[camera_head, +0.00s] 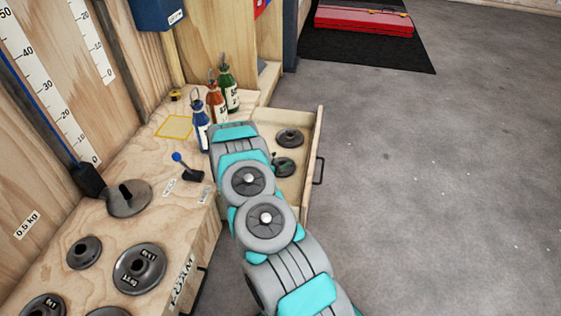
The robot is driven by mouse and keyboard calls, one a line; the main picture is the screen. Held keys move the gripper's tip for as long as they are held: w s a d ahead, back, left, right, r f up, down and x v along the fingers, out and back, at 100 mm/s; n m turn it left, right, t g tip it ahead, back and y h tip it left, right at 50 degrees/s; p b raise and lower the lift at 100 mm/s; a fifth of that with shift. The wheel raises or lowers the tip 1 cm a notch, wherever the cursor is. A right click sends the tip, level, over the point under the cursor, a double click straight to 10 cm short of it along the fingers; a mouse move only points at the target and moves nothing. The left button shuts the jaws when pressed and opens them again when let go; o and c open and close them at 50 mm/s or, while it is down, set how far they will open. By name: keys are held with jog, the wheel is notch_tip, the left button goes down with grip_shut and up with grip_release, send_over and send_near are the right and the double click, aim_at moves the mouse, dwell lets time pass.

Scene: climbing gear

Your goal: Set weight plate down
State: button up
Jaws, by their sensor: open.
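Two dark round weight plates lie in the open wooden drawer (314,142). The far plate (289,137) lies flat on the drawer floor. The near plate (284,167) is close beside my arm and looks flat. My arm reaches over the near side of the drawer and hides much of it. Only a small dark tip of my gripper (274,157) seems to show, at the left edge of the near plate. The rest of my gripper is hidden behind my wrist. It is open, and whether it touches the plate cannot be seen.
The wooden bench top (150,205) holds several more plates, including a large one (139,268) at the front. Blue, red and green bottles (216,106) stand behind my wrist. A yellow outlined square (174,127) is bare. Grey floor (430,190) lies free at the right.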

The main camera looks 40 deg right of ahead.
jog(key=v, duration=0.7)
jog(key=shift+f, duration=0.1)
jog(key=shift+w, duration=0.1)
